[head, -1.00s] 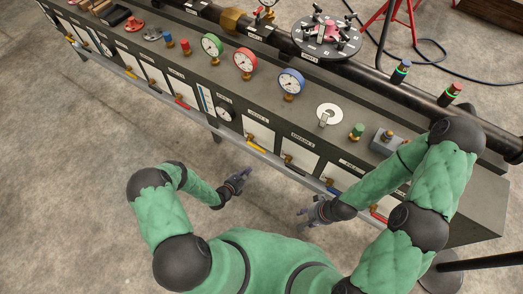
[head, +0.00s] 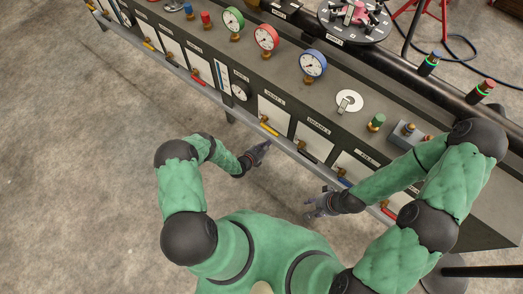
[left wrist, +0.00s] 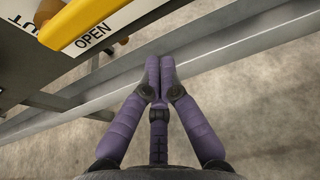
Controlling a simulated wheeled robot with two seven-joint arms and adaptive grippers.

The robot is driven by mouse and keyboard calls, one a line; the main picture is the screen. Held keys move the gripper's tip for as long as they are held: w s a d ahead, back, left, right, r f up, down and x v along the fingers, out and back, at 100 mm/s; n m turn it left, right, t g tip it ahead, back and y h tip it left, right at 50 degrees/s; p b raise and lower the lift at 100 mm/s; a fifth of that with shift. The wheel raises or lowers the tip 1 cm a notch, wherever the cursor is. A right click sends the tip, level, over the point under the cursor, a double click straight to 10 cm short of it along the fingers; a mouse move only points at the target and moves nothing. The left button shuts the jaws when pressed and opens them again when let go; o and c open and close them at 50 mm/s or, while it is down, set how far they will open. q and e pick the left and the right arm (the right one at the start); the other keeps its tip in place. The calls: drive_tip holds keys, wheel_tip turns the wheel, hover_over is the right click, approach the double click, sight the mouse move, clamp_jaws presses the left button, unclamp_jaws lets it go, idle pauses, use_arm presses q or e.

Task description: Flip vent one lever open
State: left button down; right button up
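The yellow lever (head: 269,129) sits on a brass fitting low on the white plate under a label that seems to read VENT 1. In the left wrist view the yellow lever (left wrist: 85,22) is large at upper left, cut off by the frame edge. The printed word OPEN is beside it, with part of another word further left. My left gripper (head: 262,147) is just in front of and below the lever, apart from it. In the left wrist view its purple fingers (left wrist: 159,62) are together and empty. My right gripper (head: 310,205) is further right, off the bench; its fingers are too small to judge.
A grey rail (head: 290,150) runs along the bench front, close to my left fingers. Other levers, including a red one (head: 197,79) and a black one (head: 307,155), flank the yellow one. Gauges (head: 266,38) stand on top. The floor in front is open.

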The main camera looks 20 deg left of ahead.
use_arm(q)
drive_tip(key=shift+w+d+r, duration=0.1)
drive_tip(key=shift+w+r, duration=0.2)
drive_tip(key=shift+r, duration=0.25)
drive_tip(key=shift+w+d+r, duration=0.15)
drive_tip(key=shift+w+r, duration=0.1)
drive_tip(key=shift+r, duration=0.35)
drive_tip(key=shift+w+d+r, duration=0.1)
drive_tip(key=shift+w+r, duration=0.2)
drive_tip(key=shift+r, duration=0.25)
use_arm(e)
drive_tip(key=shift+f, duration=0.4)
use_arm(q)
drive_tip(key=shift+s+r, duration=0.1)
use_arm(e)
drive_tip(key=shift+r, duration=0.1)
